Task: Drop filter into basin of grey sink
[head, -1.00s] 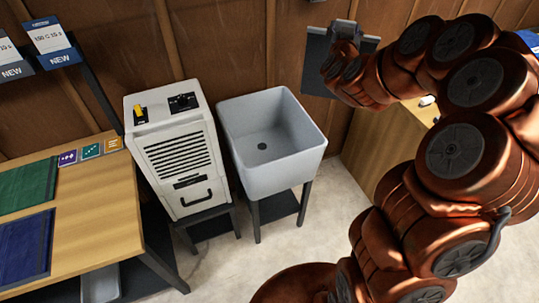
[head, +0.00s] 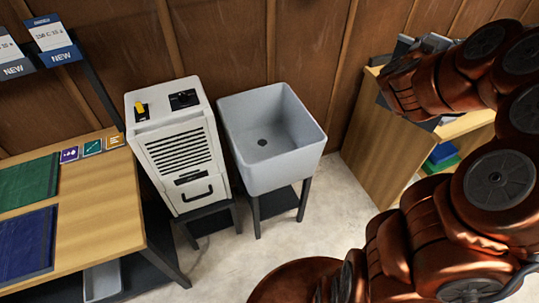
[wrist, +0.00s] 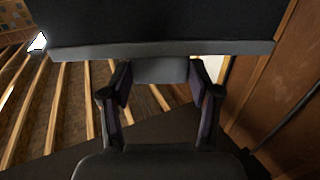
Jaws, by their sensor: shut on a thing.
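The grey sink (head: 285,172) stands on dark legs near the middle of the head view. Its square basin is open at the top, and only a dark drain shows on its floor. The filter (wrist: 230,48), a dark panel with a grey edge, fills the top of the wrist view. My gripper (wrist: 160,74) is shut on the grey tab at the middle of that edge. In the head view, my gripper and the filter are at the upper right, well to the right of the sink and mostly hidden by my arm.
A white louvred machine (head: 182,160) on a stand is close to the sink's left. A wooden table (head: 100,215) with green and blue mats is at far left. A wooden shelf unit (head: 385,150) is at right. Pale floor (head: 290,238) is clear in front.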

